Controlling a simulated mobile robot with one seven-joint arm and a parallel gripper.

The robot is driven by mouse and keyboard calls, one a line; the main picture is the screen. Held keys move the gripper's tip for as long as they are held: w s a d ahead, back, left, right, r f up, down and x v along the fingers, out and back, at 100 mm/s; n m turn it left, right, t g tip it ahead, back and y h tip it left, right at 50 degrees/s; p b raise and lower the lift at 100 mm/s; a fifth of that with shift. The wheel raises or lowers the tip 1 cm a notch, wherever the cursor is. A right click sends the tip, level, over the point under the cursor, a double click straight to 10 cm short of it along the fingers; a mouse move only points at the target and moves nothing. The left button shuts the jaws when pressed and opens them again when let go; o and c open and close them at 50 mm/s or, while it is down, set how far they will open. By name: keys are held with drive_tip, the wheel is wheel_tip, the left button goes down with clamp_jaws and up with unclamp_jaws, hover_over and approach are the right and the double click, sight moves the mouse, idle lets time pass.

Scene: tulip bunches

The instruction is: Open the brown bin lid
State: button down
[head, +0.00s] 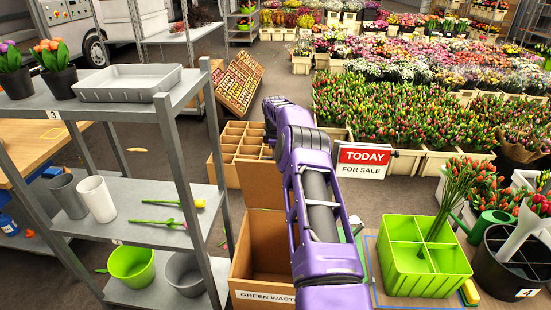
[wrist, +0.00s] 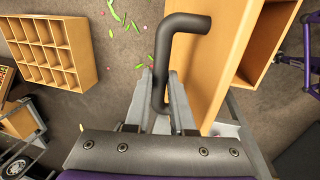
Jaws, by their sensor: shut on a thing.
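The brown bin (head: 243,270), labelled GREEN WASTE, stands left of my arm in the head view. Its lid (head: 262,185) stands up steeply at the back edge and the inside of the bin shows. In the wrist view the lid (wrist: 208,60) is a tan panel beside the open bin (wrist: 268,40). A dark bent handle (wrist: 184,24) runs down between the fingers of my gripper (wrist: 163,92), which is shut on it. In the head view my fingers are hidden.
A grey shelf rack (head: 188,165) with pots stands close on the left. A green divided crate (head: 425,265) and a black bucket (head: 508,270) stand on the right. Another wooden compartment box (head: 228,150) is behind the bin. Green and pink scraps (wrist: 115,15) lie on the floor.

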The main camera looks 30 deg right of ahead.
drive_tip(key=c, duration=0.8)
unclamp_jaws()
drive_tip(key=shift+s+d+f, duration=0.1)
drive_tip(key=shift+d+f, duration=0.15)
drive_tip(key=shift+o, duration=0.2)
drive_tip(key=shift+a+r, duration=0.1)
drive_tip(key=shift+a+r, duration=0.1)
drive_tip(key=shift+r, duration=0.45)
wheel_tip(320, 180, up, 16)
drive_tip(key=s+a, duration=0.1)
drive_tip(key=s, duration=0.1)
drive_tip(key=shift+s+a+p, duration=0.35)
drive_tip(key=shift+a+p, duration=0.05)
